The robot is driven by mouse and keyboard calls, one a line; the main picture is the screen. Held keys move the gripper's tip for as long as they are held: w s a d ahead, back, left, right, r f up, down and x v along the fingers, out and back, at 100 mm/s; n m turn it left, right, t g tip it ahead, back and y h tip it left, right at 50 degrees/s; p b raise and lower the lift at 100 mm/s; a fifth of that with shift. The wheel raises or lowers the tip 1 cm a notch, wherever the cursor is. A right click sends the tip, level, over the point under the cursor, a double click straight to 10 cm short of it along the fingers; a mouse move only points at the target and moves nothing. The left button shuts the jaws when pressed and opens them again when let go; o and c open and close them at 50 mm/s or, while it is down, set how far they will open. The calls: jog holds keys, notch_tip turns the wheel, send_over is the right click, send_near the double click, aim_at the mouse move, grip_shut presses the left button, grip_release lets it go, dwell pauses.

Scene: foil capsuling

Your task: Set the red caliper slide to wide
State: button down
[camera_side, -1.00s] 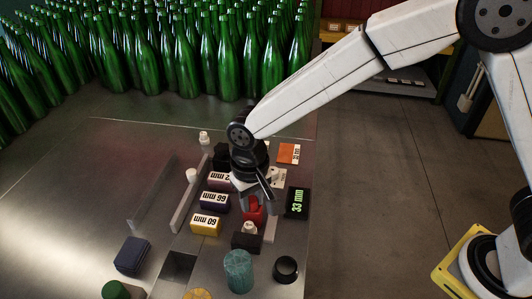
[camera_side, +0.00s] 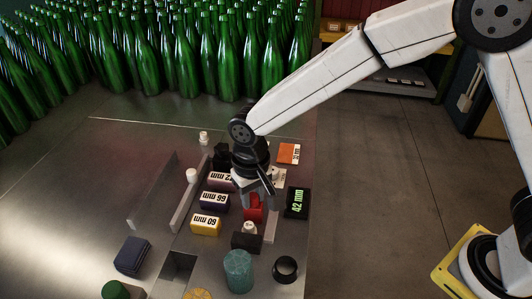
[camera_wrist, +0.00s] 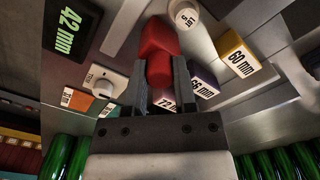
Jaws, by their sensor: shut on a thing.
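The red caliper slide (camera_side: 254,212) stands on a pale rail at the middle right of the bench, just behind a dark block (camera_side: 247,241) with a white knob. In the wrist view the red slide (camera_wrist: 155,40) rises between the fingers. My gripper (camera_side: 254,193) is shut on it from above; its two dark fingers also show in the wrist view (camera_wrist: 161,82). The fingers hide part of the slide. The black display (camera_side: 297,202) beside the rail reads 42 mm in green; it also shows in the wrist view (camera_wrist: 70,31).
Yellow 60 mm (camera_side: 206,224), purple 66 mm (camera_side: 214,202) and 72 mm (camera_side: 220,181) blocks stand left of the slide. An orange block (camera_side: 289,153) lies behind. A teal cylinder (camera_side: 238,271) and black ring (camera_side: 285,269) stand in front. Green bottles (camera_side: 205,60) crowd the back.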

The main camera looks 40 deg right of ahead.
jog(key=w+d, duration=0.2)
jog(key=w, duration=0.1)
jog(key=shift+d+r, duration=0.1)
jog(key=shift+d, duration=0.25)
jog(key=shift+c, duration=2.1)
grip_release()
jog(key=shift+s, duration=0.1)
notch_tip(320, 180, up, 8)
